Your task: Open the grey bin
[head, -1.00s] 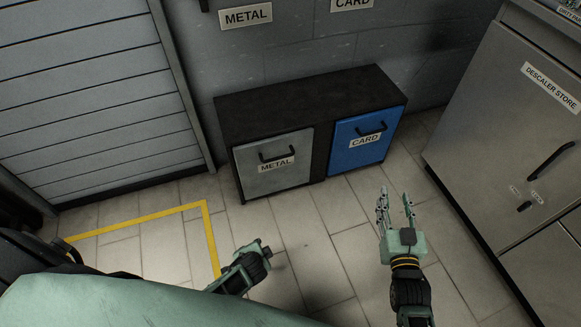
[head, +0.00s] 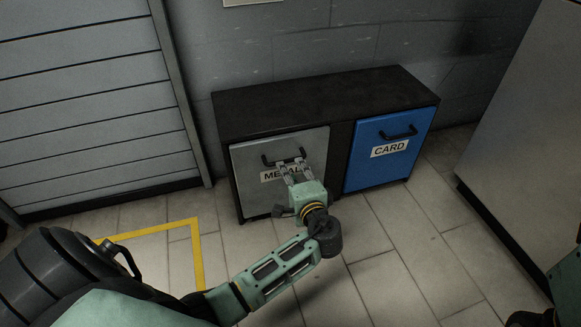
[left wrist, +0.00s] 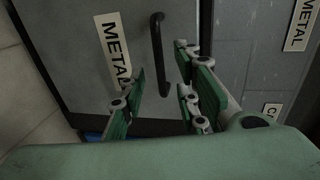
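The grey bin (head: 251,196), labelled METAL, is the left front of a low black cabinet; its front looks closed. Its black handle (head: 270,159) is partly hidden behind my left gripper (head: 291,167). In the left wrist view the handle (left wrist: 157,45) runs nearly upright, and the METAL label (left wrist: 113,50) is left of it. My left gripper (left wrist: 160,80) is open there, with its fingers spread on either side of the handle's lower end. I cannot tell whether they touch it. My right gripper is not in view; only parts of that arm show at the lower right.
The blue CARD bin (head: 389,150) is right of the grey one in the same black cabinet (head: 300,103). A slatted shutter (head: 90,110) stands at the left and a grey metal unit (head: 525,130) at the right. The tiled floor (head: 400,250) before the cabinet is clear.

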